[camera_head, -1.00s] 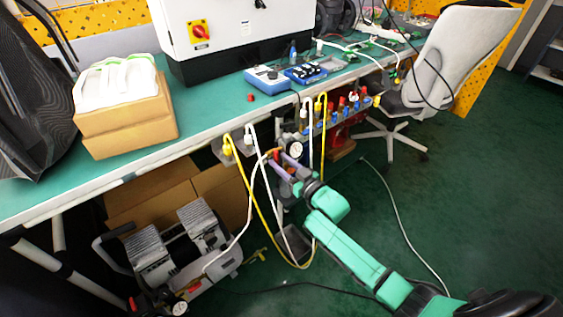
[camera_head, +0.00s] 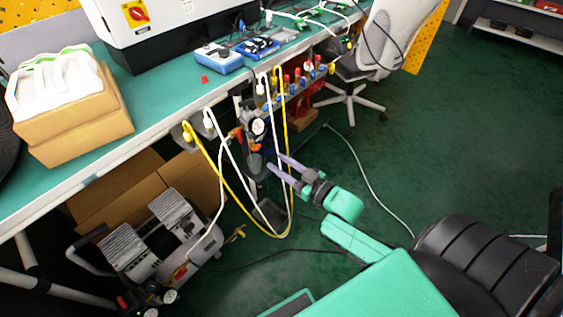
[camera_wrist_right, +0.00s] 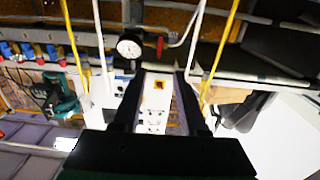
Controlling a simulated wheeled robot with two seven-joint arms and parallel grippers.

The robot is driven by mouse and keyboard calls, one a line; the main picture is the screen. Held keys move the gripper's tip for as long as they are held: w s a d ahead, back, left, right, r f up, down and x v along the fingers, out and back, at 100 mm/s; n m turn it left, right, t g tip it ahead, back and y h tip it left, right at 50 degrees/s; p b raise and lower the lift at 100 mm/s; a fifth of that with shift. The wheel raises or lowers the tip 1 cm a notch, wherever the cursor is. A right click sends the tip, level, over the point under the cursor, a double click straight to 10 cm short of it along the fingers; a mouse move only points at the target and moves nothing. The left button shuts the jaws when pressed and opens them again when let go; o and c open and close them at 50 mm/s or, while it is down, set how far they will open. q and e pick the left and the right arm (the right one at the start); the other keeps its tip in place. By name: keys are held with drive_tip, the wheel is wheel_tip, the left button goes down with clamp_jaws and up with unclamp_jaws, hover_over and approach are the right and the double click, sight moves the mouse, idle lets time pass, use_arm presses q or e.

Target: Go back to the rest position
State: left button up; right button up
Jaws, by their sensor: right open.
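My right gripper (camera_head: 275,163) has two purple-grey fingers and is open, with nothing between them. It points up and left toward the valve unit with the round white gauge (camera_head: 258,127) under the bench edge. The fingertips look apart from the gauge, though the exact gap is hard to judge. In the right wrist view the fingers (camera_wrist_right: 160,88) are spread, and the gauge (camera_wrist_right: 130,46) is above the left one. My left gripper is not in view.
The bench (camera_head: 150,125) carries cardboard boxes (camera_head: 80,135) and a white cabinet (camera_head: 160,20). Yellow and white hoses hang near the gauge. A compressor (camera_head: 165,245) stands below. An office chair (camera_head: 380,45) is at the back right. Green floor right of my arm is mostly open.

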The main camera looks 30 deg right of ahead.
drive_tip(key=shift+s+d+f, duration=0.1)
idle(0.4)
drive_tip(key=s+d+f+m+g+h, duration=0.2)
drive_tip(key=d+f+g+h, duration=0.15)
drive_tip(key=f, duration=0.95)
drive_tip(key=s+d+f+g+h, duration=0.1)
drive_tip(key=s+f+g, duration=0.3)
drive_tip(key=s+f, duration=0.6)
drive_tip(key=s+d+f+g+h, duration=0.25)
drive_tip(key=s+f, duration=0.45)
drive_tip(key=f, duration=0.5)
drive_tip(key=s+a+f+g+p, duration=0.1)
drive_tip(key=s+a+f+g, duration=0.15)
drive_tip(key=s, duration=0.55)
drive_tip(key=s+a+f+g, duration=0.2)
drive_tip(key=s+f+g, duration=0.15)
drive_tip(key=s, duration=0.45)
wheel_tip(320, 180, up, 14)
drive_tip(key=p, duration=1.4)
drive_tip(key=shift+s+d+f, duration=0.15)
drive_tip(key=shift+s+d, duration=0.05)
drive_tip(key=shift+d, duration=0.25)
